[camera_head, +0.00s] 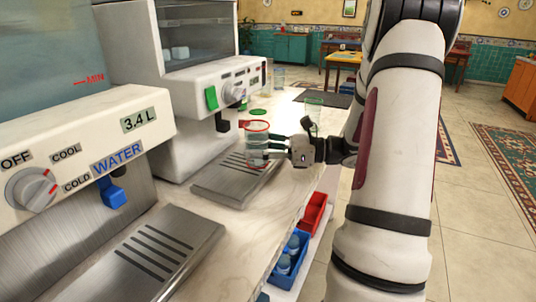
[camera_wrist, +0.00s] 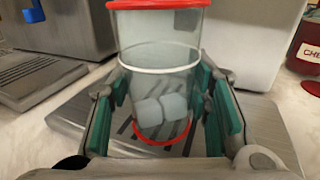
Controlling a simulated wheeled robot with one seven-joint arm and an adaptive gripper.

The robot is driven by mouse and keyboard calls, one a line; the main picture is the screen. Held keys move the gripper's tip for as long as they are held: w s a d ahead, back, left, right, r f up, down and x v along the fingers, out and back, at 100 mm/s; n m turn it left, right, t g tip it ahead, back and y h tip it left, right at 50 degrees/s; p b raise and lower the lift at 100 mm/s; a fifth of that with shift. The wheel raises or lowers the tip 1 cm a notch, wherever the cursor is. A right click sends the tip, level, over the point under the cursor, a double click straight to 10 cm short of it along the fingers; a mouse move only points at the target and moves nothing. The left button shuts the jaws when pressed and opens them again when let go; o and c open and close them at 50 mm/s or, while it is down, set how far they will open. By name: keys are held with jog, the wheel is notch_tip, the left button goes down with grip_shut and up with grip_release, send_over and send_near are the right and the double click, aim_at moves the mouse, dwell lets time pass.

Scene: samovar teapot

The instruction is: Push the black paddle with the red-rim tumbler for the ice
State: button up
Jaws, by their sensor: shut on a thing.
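The clear red-rim tumbler (camera_head: 257,150) is upright in my gripper (camera_head: 283,151), over the front of the ice machine's drip tray (camera_head: 212,190). In the wrist view my gripper (camera_wrist: 165,108) has its green pads on both sides of the tumbler (camera_wrist: 157,52), and pale ice cubes (camera_wrist: 160,110) show low inside it. The black paddle (camera_head: 221,122) hangs under the ice machine's front panel (camera_head: 210,90). The tumbler is to the right of the paddle and apart from it in the head view. The paddle cannot be made out in the wrist view.
The water machine with its blue lever (camera_head: 112,195) stands at the near left. A green-rim tumbler (camera_head: 314,106) stands behind my gripper. A red container (camera_wrist: 306,52) is at the wrist view's right edge. Red (camera_head: 314,213) and blue (camera_head: 291,262) bins sit below the counter.

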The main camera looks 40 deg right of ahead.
jog(key=w, duration=0.1)
jog(key=w+a, duration=0.1)
jog(key=shift+w, duration=0.3)
jog(key=shift+w+a+p, duration=0.25)
jog(key=shift+w+p, duration=0.2)
jog(key=shift+w, duration=0.3)
jog(key=shift+w+a, duration=0.15)
jog(key=shift+w, duration=0.3)
jog(key=shift+w+a, duration=0.15)
jog(key=shift+w, duration=0.3)
jog(key=shift+s+d+p, duration=0.3)
jog(key=shift+s+p, duration=0.05)
jog(key=shift+s, duration=0.45)
jog(key=shift+s+d+p, duration=0.25)
jog(key=shift+s+p, duration=0.05)
jog(key=shift+s, duration=0.45)
jog(key=shift+s+d+p, duration=0.3)
jog(key=shift+s+p, duration=0.05)
jog(key=shift+s, duration=0.45)
